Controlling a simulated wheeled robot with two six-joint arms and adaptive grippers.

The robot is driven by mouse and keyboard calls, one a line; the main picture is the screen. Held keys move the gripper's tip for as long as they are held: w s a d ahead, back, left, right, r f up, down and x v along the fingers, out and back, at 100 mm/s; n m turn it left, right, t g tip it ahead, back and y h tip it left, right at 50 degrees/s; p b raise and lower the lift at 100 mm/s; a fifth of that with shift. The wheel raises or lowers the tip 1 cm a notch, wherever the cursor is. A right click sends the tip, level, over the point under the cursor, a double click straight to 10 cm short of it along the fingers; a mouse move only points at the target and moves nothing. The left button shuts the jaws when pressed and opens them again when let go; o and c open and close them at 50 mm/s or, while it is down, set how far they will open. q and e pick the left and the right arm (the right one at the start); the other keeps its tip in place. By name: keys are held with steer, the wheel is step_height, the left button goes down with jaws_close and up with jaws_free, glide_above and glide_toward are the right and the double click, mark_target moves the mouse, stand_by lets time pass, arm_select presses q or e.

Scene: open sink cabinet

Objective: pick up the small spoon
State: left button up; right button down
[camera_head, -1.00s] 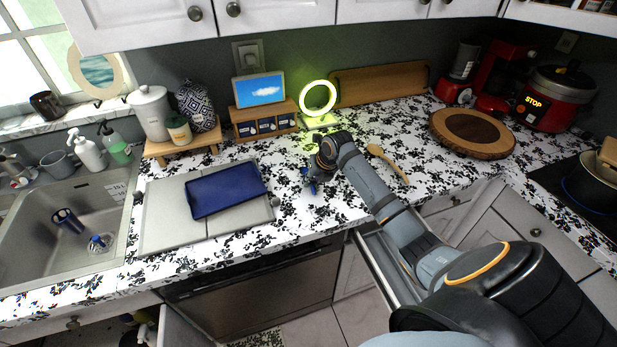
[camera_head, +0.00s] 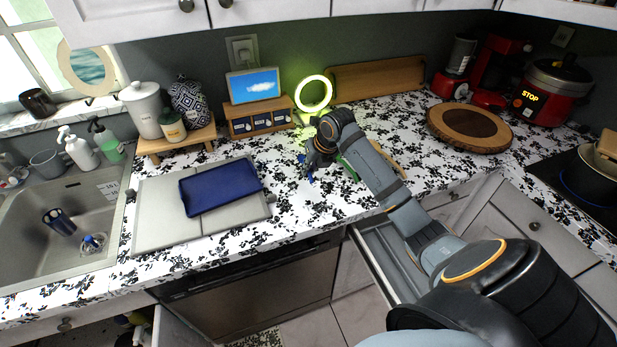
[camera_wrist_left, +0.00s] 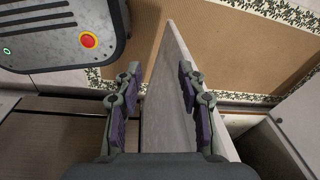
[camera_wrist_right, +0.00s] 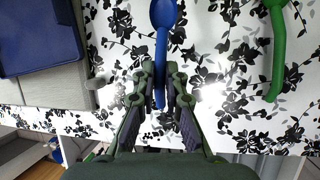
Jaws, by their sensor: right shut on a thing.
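A blue spoon (camera_wrist_right: 167,28) lies on the patterned counter in the right wrist view, its bowl pointing away from me. My right gripper (camera_wrist_right: 160,98) is shut on its handle. In the head view the right gripper (camera_head: 313,164) is low over the counter, and only a bit of blue shows by its fingers. A green utensil (camera_wrist_right: 278,50) lies to the right of the spoon. My left gripper (camera_wrist_left: 158,88) is open and absent from the head view; a thin upright panel (camera_wrist_left: 172,95) shows between its fingers.
A wooden spoon (camera_head: 391,157) lies partly hidden behind my right arm. A blue tray (camera_head: 220,187) rests on grey boards (camera_head: 160,225) at the left. A lit ring lamp (camera_head: 314,94) and a wooden drawer box (camera_head: 260,118) stand behind. An open drawer (camera_head: 375,262) is below my right arm.

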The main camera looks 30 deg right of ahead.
steer(key=s+a+r+b, duration=0.3)
steer(key=s+a+r, duration=0.2)
steer(key=s+r, duration=0.3)
steer(key=shift+s, duration=1.75)
